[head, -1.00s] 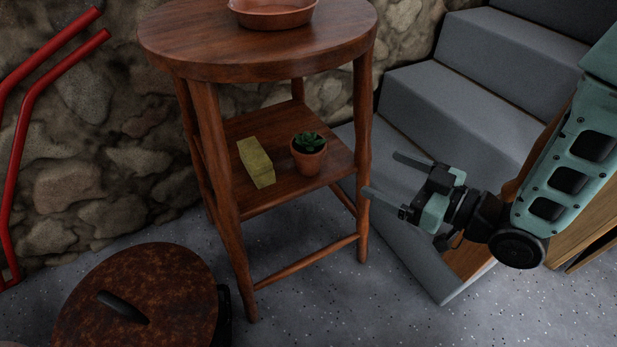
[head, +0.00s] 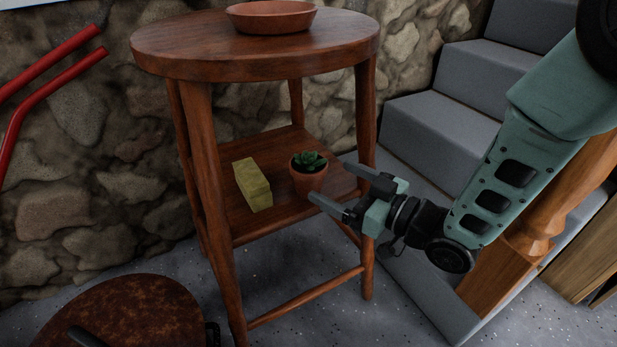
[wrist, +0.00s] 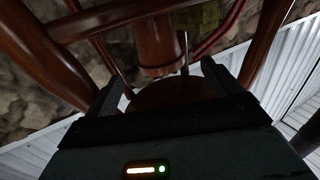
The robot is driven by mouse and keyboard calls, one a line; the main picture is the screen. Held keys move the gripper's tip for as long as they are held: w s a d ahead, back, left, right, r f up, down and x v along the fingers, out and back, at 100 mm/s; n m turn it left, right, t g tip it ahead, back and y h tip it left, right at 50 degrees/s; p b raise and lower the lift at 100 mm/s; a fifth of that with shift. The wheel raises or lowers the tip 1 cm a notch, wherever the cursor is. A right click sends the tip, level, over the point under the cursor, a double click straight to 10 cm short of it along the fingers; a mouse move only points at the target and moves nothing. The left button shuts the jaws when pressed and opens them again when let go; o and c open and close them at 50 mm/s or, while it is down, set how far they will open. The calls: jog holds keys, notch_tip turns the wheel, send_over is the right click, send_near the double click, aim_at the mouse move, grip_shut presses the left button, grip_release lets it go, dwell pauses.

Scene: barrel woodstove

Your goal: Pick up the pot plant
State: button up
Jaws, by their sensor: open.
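The pot plant (head: 308,172) is a small green succulent in a terracotta pot. It stands upright on the lower shelf (head: 285,208) of a round wooden side table, near the shelf's right side. My gripper (head: 333,184) is open and empty just to the right of the pot, with its fingers pointing left toward it. I cannot tell whether a finger touches the pot. In the wrist view, the pot (wrist: 158,55) shows at the top middle, beyond and between the two fingers (wrist: 160,85). The leaves are not clear there.
A yellow-green block (head: 252,185) lies left of the pot on the same shelf. The round tabletop (head: 180,50) above holds a terracotta bowl (head: 270,17). Table legs (head: 366,120) stand close to my gripper. Grey steps (head: 440,130) rise at the right.

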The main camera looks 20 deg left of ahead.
aim_at(323, 175)
jog(key=b+x, duration=0.2)
jog(key=x, duration=0.4)
jog(key=c, duration=1.3)
jog(key=shift+o, duration=0.2)
jog(key=shift+r, duration=0.1)
